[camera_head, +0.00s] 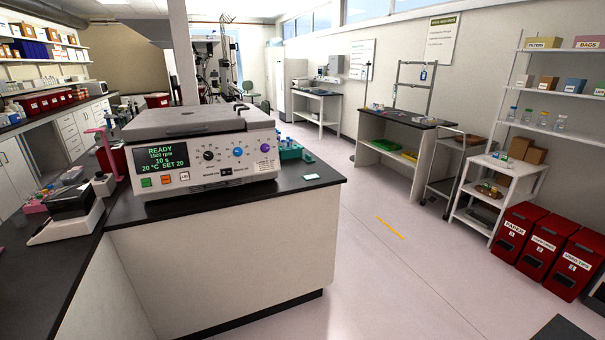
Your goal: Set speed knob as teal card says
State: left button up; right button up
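The cell processor (225,178) stands on the near bench, a white box with a grey lid. Its dark display (162,155) reads READY, 1500 rpm, 10 s, 20 °C SET 20. Its front has a black knob (208,155), a blue knob (237,152) and a purple knob (265,147). The labels around them are too small to read, so I cannot tell which is the speed knob. Neither of my grippers is in view.
A teal rack (290,151) with bottles stands behind the machine's right side. A black and white device (70,211) stands on the bench at left. Red bins (516,230) and white shelves stand at right. The floor (385,265) right of the bench is clear.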

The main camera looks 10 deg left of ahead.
aim_at(207, 156)
jog(key=i+j, duration=0.15)
jog(key=i, duration=0.5)
jog(key=i+j, duration=0.15)
jog(key=i, duration=0.45)
jog(key=i+j, duration=0.15)
jog(key=i, duration=0.5)
jog(key=i+j, duration=0.15)
jog(key=i, duration=0.5)
